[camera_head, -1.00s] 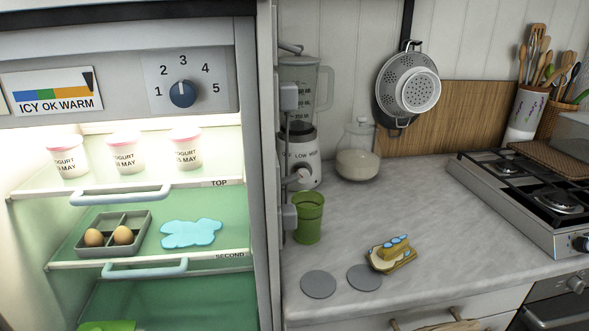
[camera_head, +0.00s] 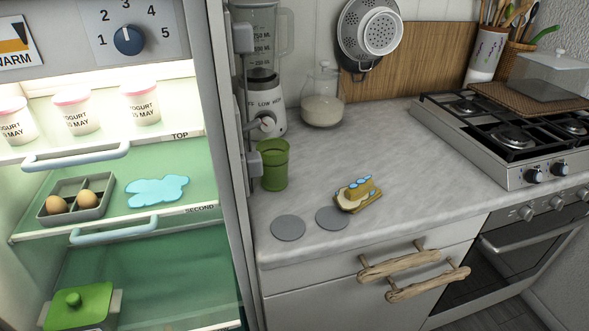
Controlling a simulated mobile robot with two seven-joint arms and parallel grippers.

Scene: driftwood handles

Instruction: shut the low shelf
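The open fridge (camera_head: 212,170) stands at the left. Its top shelf (camera_head: 155,146) and second shelf (camera_head: 165,216) are labelled, and each has a pale blue handle at the front, the top handle (camera_head: 77,156) and the second handle (camera_head: 115,233). Below them, a lower shelf (camera_head: 215,326) shows only in part at the bottom edge of the picture. A green-lidded pot (camera_head: 82,304) sits there at the left. The lower shelf's handle and most of its front are out of the picture, so I cannot tell how far out it is. Neither gripper is in view.
Yogurt cups (camera_head: 140,102) stand on the top shelf. An egg tray (camera_head: 75,198) and a blue puddle (camera_head: 156,190) are on the second.

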